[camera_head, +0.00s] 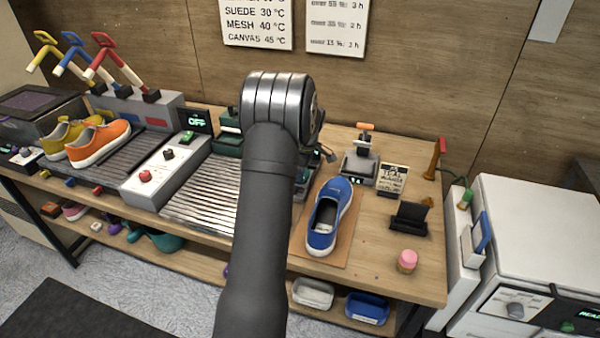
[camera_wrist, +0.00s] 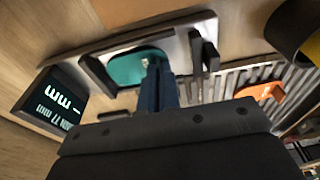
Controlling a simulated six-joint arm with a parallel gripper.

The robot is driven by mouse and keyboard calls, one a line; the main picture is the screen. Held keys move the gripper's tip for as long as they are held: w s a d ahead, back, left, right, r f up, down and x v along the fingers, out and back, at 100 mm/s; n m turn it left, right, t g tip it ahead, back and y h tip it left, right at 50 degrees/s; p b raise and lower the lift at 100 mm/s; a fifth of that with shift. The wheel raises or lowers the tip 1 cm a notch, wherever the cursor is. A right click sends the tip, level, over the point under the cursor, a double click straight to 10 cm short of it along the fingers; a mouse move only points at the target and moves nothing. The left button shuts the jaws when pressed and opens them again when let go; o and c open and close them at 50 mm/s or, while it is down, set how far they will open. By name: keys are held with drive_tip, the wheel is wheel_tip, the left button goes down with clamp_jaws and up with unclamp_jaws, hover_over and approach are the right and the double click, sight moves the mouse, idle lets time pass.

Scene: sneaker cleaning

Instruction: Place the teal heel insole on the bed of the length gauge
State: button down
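In the wrist view the teal heel insole (camera_wrist: 128,68) lies within the dark-framed bed of the length gauge (camera_wrist: 98,72). My gripper (camera_wrist: 153,66) reaches it from the near side. Its blue fingers are close together, with their tips at the insole, and appear shut on it. Whether the insole rests fully on the bed cannot be told. The gauge's display (camera_wrist: 56,98) shows glowing text with "mm". In the head view my arm hides the gripper, the insole and most of the gauge.
A blue sneaker (camera_head: 325,222) stands on a brown mat (camera_head: 338,250) beside my arm. A ribbed rack (camera_head: 198,197) is to the left. A small scale (camera_head: 359,168), a dark stand (camera_head: 409,218) and a pink-topped jar (camera_head: 406,262) are to the right. Upright dark posts (camera_wrist: 203,52) stand by the gauge.

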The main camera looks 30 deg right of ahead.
drive_tip(key=c, duration=1.7)
unclamp_jaws()
drive_tip(key=r, duration=0.4)
drive_tip(key=s+d+r, duration=0.1)
drive_tip(key=r, duration=0.7)
drive_tip(key=shift+s+d, duration=0.15)
drive_tip(key=f, duration=0.4)
drive_tip(key=w+a+f, duration=0.1)
drive_tip(key=f, duration=0.6)
drive_tip(key=shift+w+a+f, duration=0.15)
drive_tip(key=shift+f, duration=0.25)
drive_tip(key=shift+w+r, duration=0.1)
drive_tip(key=shift+r, duration=1.65)
